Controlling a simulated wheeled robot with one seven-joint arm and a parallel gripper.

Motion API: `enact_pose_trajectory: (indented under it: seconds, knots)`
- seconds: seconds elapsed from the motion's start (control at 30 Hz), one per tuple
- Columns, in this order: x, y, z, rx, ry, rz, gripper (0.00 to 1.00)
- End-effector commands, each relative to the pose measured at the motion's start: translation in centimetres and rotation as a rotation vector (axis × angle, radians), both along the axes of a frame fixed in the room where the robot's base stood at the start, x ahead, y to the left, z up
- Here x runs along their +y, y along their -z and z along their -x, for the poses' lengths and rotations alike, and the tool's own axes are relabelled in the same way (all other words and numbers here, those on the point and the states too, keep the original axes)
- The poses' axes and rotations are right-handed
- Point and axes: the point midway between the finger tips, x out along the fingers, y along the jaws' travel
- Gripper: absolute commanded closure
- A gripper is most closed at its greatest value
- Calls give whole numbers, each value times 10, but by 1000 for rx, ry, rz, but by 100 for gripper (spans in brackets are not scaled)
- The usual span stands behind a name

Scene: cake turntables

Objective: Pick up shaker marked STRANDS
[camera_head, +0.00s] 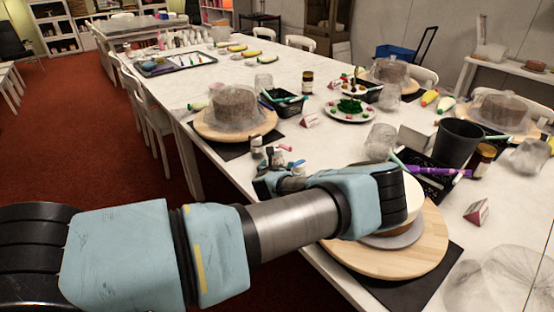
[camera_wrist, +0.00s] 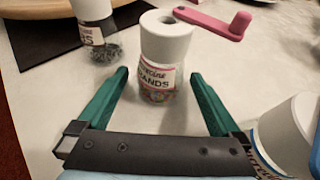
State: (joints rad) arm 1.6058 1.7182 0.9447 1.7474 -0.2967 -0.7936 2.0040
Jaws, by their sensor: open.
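The shaker (camera_wrist: 160,82) has a white top and a label ending in "ANDS". It stands upright on the white table in the wrist view. My gripper (camera_wrist: 160,76) is open, with one green finger on each side of the shaker and visible gaps between. Nothing is held. A second shaker (camera_wrist: 97,30) stands at the upper left with its label partly cut off, ending in "S". A third white container (camera_wrist: 285,135) is at the lower right, cut by the frame. In the head view my arm partly hides the small group of shakers, and their labels are too small to read.
A pink crank-like handle (camera_wrist: 215,22) lies just behind the shaker. In the head view, a wooden turntable (camera_head: 425,250) with a cake is beside my arm, and another turntable (camera_head: 205,131) with a wrapped cake stands behind the shakers. The table's left edge is close.

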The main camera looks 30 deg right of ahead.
Motion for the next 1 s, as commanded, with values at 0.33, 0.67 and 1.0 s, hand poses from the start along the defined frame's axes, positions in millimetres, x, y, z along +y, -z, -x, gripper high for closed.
enact_pose_trajectory:
  seconds: [0.33, 0.67, 1.0]
  knots:
    - [0, 0, 0, 0, 0, 0, 37]
    - [0, 0, 0, 1, 0, 1, 74]
    - [0, -1, 0, 0, 0, 1, 100]
